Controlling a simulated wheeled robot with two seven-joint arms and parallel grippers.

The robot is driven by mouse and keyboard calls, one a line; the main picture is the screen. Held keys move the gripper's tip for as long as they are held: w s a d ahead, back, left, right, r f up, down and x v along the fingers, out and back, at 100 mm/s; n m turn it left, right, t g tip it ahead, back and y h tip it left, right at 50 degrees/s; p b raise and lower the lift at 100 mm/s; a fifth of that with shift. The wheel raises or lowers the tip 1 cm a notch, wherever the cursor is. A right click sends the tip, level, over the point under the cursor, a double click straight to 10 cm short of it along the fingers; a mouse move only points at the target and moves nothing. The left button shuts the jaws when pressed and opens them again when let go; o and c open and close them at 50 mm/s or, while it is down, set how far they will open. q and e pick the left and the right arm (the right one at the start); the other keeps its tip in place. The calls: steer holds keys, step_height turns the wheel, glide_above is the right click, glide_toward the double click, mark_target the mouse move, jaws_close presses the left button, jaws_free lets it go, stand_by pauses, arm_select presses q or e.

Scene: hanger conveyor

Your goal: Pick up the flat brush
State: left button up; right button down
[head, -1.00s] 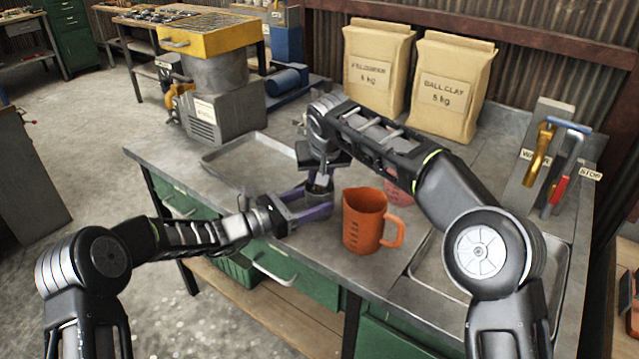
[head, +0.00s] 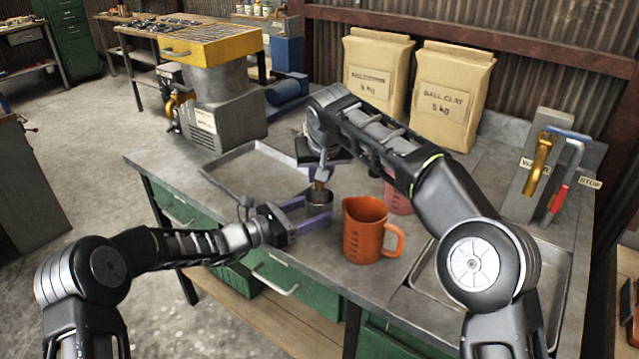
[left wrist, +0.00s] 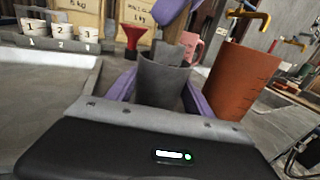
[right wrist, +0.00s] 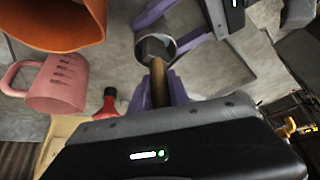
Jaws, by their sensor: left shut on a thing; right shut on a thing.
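The flat brush shows as a brown handle (head: 321,175) in the head view and as a brown stick (right wrist: 158,82) in the right wrist view. My right gripper (head: 322,165) is shut on it, pointing down, above a small grey cup (head: 319,198). The brush's lower end is at the cup's mouth; I cannot tell how far inside it is. My left gripper (head: 316,209) is shut on the grey cup, with its purple fingers on either side. The cup fills the middle of the left wrist view (left wrist: 163,82).
An orange jug (head: 366,232) stands right of the cup, with a pink jug (head: 398,196) behind it. A shallow metal tray (head: 222,190) lies left. Two clay bags (head: 450,90) stand at the back. A sink (head: 545,285) is at the right.

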step_height(320, 180, up, 7)
steer(key=shift+f, duration=0.1)
stand_by(0.7)
arm_select(q)
steer(key=o, duration=1.7)
steer(key=v, duration=1.1)
steer(key=shift+s+a, duration=0.2)
steer(key=shift+s+a+f, duration=0.1)
steer(key=shift+s+a, duration=0.05)
steer(key=shift+a, duration=0.05)
